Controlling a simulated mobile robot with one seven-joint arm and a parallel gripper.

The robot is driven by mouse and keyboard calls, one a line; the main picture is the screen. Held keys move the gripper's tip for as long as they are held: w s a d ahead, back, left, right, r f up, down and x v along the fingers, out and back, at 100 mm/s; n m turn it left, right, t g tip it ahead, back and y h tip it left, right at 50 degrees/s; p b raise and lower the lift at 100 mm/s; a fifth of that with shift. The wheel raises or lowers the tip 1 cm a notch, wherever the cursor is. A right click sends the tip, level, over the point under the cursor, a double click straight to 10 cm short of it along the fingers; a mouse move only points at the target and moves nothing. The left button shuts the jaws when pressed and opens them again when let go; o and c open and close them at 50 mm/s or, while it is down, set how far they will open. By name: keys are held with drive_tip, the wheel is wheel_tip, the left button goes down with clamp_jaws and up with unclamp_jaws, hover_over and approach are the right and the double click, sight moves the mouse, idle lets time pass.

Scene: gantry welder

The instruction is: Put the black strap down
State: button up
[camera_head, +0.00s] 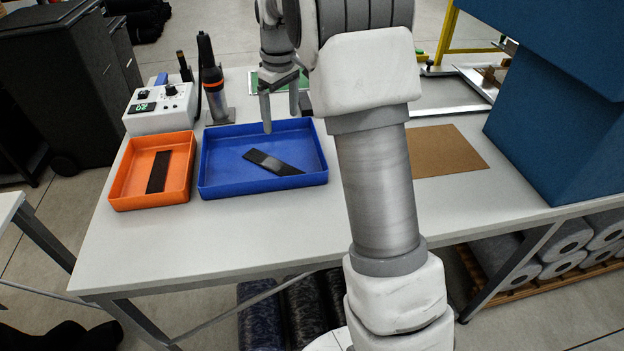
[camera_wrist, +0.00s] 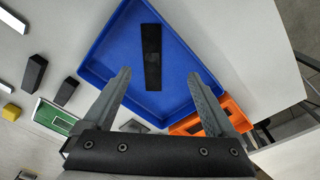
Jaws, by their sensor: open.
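A black strap (camera_head: 272,162) lies flat in the blue tray (camera_head: 222,185), angled across its floor. A second black strap (camera_head: 158,171) lies in the orange tray (camera_head: 125,191) to the left. My gripper (camera_head: 281,112) is open and empty above the back part of the blue tray. In the wrist view my gripper (camera_wrist: 162,92) has its fingers wide apart, with the strap in the blue tray (camera_wrist: 152,55) beyond them and touching neither finger. The orange tray (camera_wrist: 238,112) is partly hidden behind the right finger there.
A white control box (camera_head: 160,108) and a soldering-type tool in a stand (camera_head: 213,92) are behind the trays. A brown board (camera_head: 445,150) lies right of my arm, and large blue boxes (camera_head: 560,120) stand at the table's right end. The front table strip is clear.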

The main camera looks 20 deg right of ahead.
drive_tip(key=s+a+r+m+t, duration=0.2)
drive_tip(key=s+r, duration=0.3)
drive_tip(key=s, duration=0.6)
drive_tip(key=s+a+r+m+t, duration=0.1)
drive_tip(key=s+a+r+m, duration=0.1)
drive_tip(key=s+r, duration=0.65)
drive_tip(key=s+f+m+t, duration=0.1)
drive_tip(key=s+f, duration=0.4)
drive_tip(key=s, duration=0.7)
drive_tip(key=shift+s+a+f+m+t, duration=0.2)
drive_tip(key=shift+s+f+m+t, duration=0.1)
drive_tip(key=shift+f+t, duration=0.1)
drive_tip(key=c, duration=0.7)
drive_tip(key=shift+o, duration=0.2)
drive_tip(key=shift+d, duration=0.25)
